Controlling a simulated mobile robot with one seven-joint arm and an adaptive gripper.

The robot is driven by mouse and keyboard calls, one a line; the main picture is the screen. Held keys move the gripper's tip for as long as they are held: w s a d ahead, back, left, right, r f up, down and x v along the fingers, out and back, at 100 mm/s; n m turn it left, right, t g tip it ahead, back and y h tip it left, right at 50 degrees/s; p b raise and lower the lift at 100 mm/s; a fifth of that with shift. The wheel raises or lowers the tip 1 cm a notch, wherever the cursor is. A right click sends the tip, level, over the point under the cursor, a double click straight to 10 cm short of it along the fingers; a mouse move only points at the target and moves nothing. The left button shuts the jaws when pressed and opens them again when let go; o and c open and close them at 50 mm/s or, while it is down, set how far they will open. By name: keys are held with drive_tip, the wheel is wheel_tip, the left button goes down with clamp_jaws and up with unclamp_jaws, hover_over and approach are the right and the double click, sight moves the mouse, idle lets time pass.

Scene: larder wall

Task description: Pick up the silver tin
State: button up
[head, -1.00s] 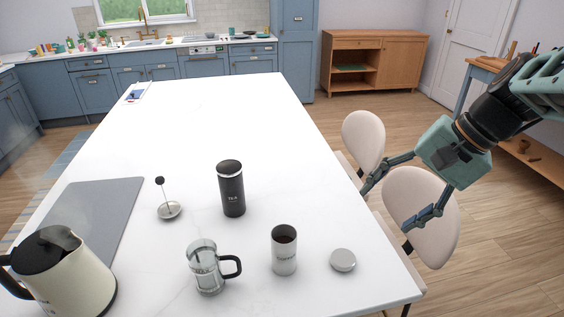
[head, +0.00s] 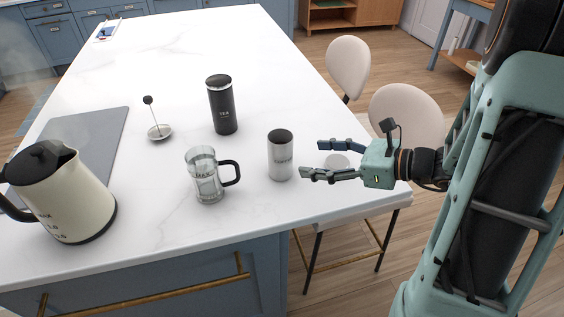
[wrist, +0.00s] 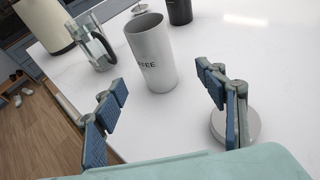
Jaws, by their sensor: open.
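The silver tin (head: 281,158) stands upright and without a lid on the white table, near its front right. In the wrist view the tin (wrist: 151,58) shows part of a dark label ending in "FEE" and an open top. My gripper (head: 310,160) is open and empty, to the right of the tin and pointing at it. In the wrist view its fingers (wrist: 163,92) are spread, with the tin beyond the gap between the tips, apart from them. A round silver lid (head: 338,161) lies on the table, partly hidden behind my gripper; it also shows under the right finger in the wrist view (wrist: 238,124).
A glass press jug (head: 207,178) stands left of the tin, with a black tin (head: 222,106) behind. The plunger (head: 159,131), a cream kettle (head: 67,195) and a grey mat (head: 90,135) are further left. Chairs (head: 405,112) stand along the right edge.

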sight(290, 160)
drive_tip(key=x, duration=1)
drive_tip(key=shift+s+a+f, duration=0.3)
drive_tip(key=shift+a+f, duration=0.05)
drive_tip(key=shift+f, duration=0.05)
drive_tip(key=c, duration=1.4)
drive_tip(key=shift+c, duration=0.2)
drive_tip(key=shift+r, duration=0.1)
